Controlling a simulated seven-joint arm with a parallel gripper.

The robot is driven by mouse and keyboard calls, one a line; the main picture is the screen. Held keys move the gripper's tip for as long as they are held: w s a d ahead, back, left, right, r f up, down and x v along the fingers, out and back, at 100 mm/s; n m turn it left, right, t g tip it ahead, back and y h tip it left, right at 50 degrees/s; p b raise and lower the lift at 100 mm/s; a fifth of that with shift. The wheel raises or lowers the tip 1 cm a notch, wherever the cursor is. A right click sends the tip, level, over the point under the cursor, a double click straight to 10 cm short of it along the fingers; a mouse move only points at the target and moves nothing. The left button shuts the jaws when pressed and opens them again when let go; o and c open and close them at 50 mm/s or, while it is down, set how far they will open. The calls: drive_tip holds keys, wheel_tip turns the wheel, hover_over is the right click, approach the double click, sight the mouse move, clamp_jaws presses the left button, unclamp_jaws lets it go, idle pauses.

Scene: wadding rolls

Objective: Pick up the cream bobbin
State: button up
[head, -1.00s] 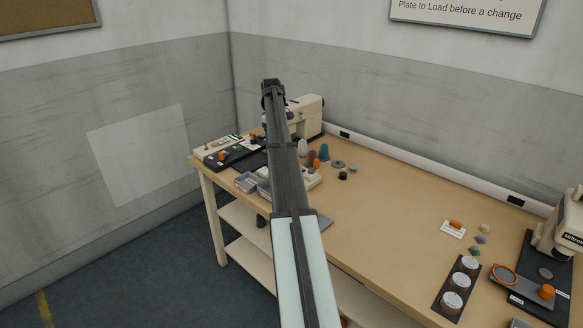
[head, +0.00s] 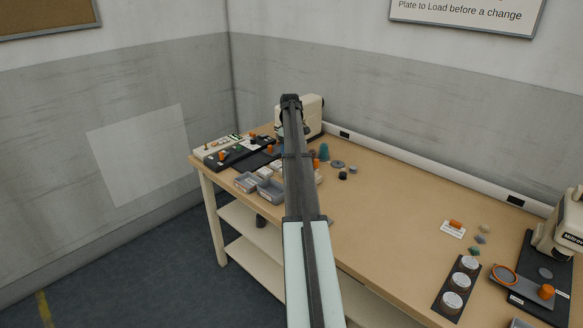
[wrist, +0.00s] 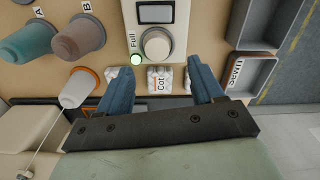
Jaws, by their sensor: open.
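My gripper (wrist: 160,72) is open in the wrist view, its two blue fingers wide apart with nothing held. Between and beyond the fingers is a small tray of white rolls (wrist: 160,80) labelled "Cot…". A cream-white, tapered spool (wrist: 76,90) with an orange rim lies left of the left finger, apart from it. A thread runs from it to the lower left. I cannot tell for sure whether this is the cream bobbin. In the head view my arm covers the area around the gripper, and this spool is not clear there.
A teal cone (wrist: 30,42) and a mauve cone (wrist: 78,37) stand near letters A and B. A cream box with a knob (wrist: 156,44) and green light is ahead. Grey trays (wrist: 247,75) are at right. A sewing machine (head: 313,112) stands behind my arm. The table middle (head: 390,200) is clear.

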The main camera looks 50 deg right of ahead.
drive_tip(key=shift+s+d+f, duration=0.15)
drive_tip(key=shift+f, duration=2.55)
drive_tip(key=shift+c, duration=0.3)
drive_tip(key=c, duration=1.1)
